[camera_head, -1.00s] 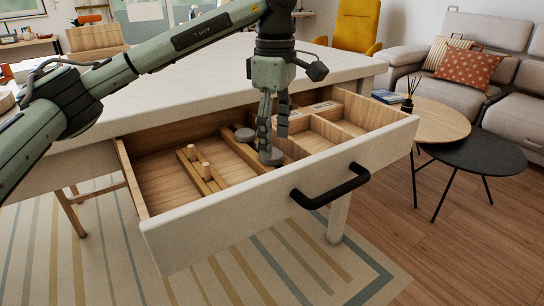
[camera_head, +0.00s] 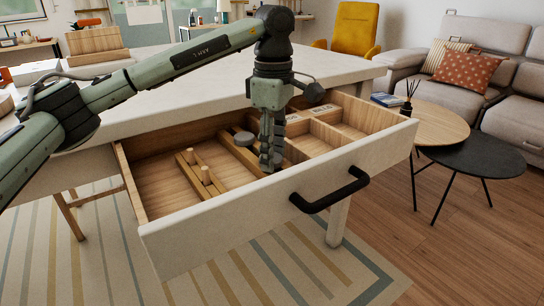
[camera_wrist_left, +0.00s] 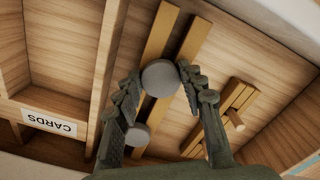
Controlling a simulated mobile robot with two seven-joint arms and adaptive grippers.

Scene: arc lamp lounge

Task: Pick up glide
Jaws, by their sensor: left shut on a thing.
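A round grey glide (camera_wrist_left: 160,78) sits between the fingertips of my left gripper (camera_wrist_left: 157,86) in the left wrist view, over a rack of two wooden rails (camera_wrist_left: 160,35). The gripper is shut on it. In the head view my left gripper (camera_head: 269,165) points down into the open drawer, and its fingers hide this glide. A second grey glide (camera_head: 243,138) rests on the same rack, farther back; it also shows in the left wrist view (camera_wrist_left: 137,134). My right gripper is in neither view.
The open drawer (camera_head: 285,198) has a black handle (camera_head: 330,191) on its front. Beside the glide rack lies another wooden rack (camera_head: 198,178) with upright pegs. Wooden dividers form compartments at right, one labelled CARDS (camera_wrist_left: 49,123). The white tabletop (camera_head: 205,85) above is largely clear.

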